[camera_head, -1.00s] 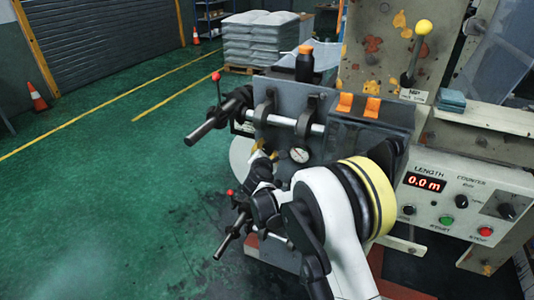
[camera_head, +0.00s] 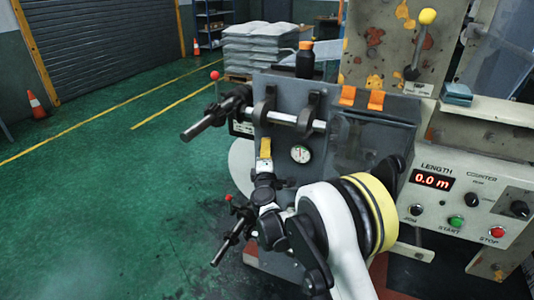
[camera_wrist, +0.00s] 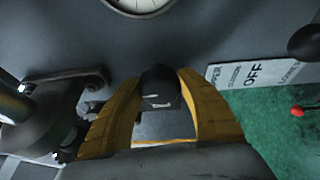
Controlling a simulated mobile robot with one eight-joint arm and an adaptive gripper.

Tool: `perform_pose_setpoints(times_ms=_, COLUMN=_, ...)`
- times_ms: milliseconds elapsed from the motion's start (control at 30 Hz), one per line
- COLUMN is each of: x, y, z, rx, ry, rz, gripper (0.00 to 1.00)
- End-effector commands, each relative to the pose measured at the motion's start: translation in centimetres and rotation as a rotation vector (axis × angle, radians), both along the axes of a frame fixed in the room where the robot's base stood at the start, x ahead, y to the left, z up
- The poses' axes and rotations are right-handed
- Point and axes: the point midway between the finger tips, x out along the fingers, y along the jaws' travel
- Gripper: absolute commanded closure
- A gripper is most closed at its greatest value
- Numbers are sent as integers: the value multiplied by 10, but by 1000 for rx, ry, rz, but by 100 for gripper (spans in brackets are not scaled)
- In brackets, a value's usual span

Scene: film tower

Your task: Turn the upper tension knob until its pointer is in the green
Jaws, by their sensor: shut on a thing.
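My gripper (camera_wrist: 162,82) has its yellow fingers closed around a small black knob (camera_wrist: 160,88) on the grey machine panel in the wrist view. A light mark shows on the knob's face. In the head view my gripper (camera_head: 265,146) is against the panel, and its fingers hide the knob. A round white dial gauge (camera_head: 300,153) sits just right of my gripper there. Its lower rim (camera_wrist: 140,5) shows at the top of the wrist view. The gauge's pointer is too small to read exactly, and I cannot make out a green zone for certain.
A roller shaft (camera_head: 215,118) projects left above my gripper, and a red-tipped lever (camera_head: 229,198) is below. The green floor (camera_head: 100,200) at left is open.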

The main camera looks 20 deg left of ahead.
Motion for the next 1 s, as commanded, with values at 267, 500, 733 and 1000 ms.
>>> perform_pose_setpoints(times_ms=267, x=0, y=1, z=0, rx=76, ry=-5, rz=2, gripper=86)
perform_pose_setpoints(times_ms=500, x=0, y=1, z=1, rx=88, ry=-6, rz=2, gripper=86)
perform_pose_setpoints(times_ms=733, x=0, y=1, z=1, rx=88, ry=-6, rz=2, gripper=86)
perform_pose_setpoints(times_ms=1000, x=0, y=1, z=1, rx=88, ry=-6, rz=1, gripper=33)
